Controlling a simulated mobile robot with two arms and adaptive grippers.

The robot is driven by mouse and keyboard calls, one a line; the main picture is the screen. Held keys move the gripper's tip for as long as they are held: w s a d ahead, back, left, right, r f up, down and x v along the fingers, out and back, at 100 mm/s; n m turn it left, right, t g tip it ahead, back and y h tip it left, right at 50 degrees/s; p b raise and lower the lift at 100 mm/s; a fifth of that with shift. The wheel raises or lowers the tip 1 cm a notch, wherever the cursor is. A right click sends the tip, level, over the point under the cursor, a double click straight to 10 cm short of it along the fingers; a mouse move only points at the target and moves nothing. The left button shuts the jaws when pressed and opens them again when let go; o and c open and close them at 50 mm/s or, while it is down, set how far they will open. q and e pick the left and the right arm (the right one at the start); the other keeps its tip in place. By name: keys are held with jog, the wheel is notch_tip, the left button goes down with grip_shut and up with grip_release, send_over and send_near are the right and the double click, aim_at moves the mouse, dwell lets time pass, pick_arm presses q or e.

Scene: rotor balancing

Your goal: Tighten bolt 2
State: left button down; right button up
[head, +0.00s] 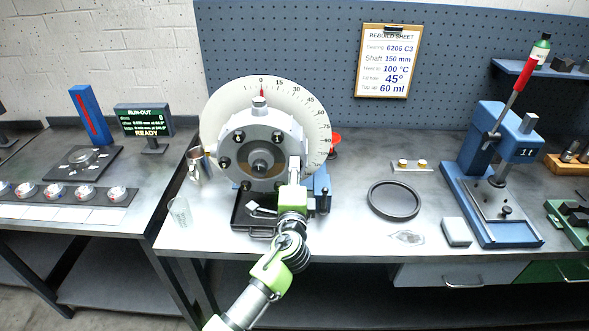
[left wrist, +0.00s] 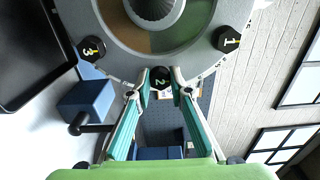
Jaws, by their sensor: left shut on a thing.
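The round grey rotor housing (head: 252,128) stands upright in front of a white degree dial, with dark bolts around its face. In the left wrist view, bolt 2 (left wrist: 160,78) sits between the two fingertips of my left gripper (left wrist: 161,84), which is shut on it. Bolt 1 (left wrist: 228,40) and bolt 3 (left wrist: 91,48) sit on either side, clear of the fingers. In the head view my left gripper (head: 295,165) is at the right side of the housing face and hides bolt 2. My right gripper is in neither view.
A black tray (head: 240,216) lies below the housing, and a glass (head: 180,212) stands to its left.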

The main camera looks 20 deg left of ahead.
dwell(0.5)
pick_arm(q)
jog(key=c, duration=1.8)
grip_release()
jog(key=shift+c, duration=0.2)
jog(key=v, duration=1.2)
